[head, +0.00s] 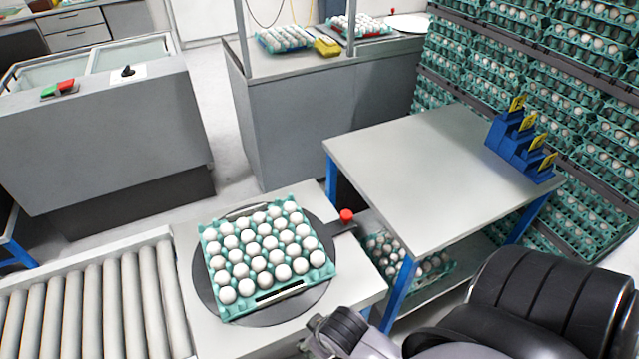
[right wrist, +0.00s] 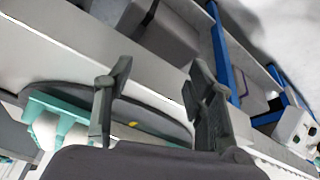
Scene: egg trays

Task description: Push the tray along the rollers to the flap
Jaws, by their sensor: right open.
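The teal tray (head: 222,304) full of white eggs sits on a dark round plate (head: 205,285) on the light bench, right of the rollers (head: 100,305). In the right wrist view, the tray's edge (right wrist: 75,112) shows at the left with a few eggs. My right gripper (head: 338,332) is at the bottom of the head view, near the tray's front right side and apart from it. In the right wrist view, the right gripper (right wrist: 158,68) has its two fingers spread with nothing between them. My left gripper is not in view. I cannot make out a flap.
A lever with a red knob (head: 346,215) sticks out from the plate. A table (head: 420,170) with a blue card holder (head: 520,145) stands at the right, with more eggs on its lower shelf. A grey machine (head: 110,140) stands at the back left. The visible rollers are bare.

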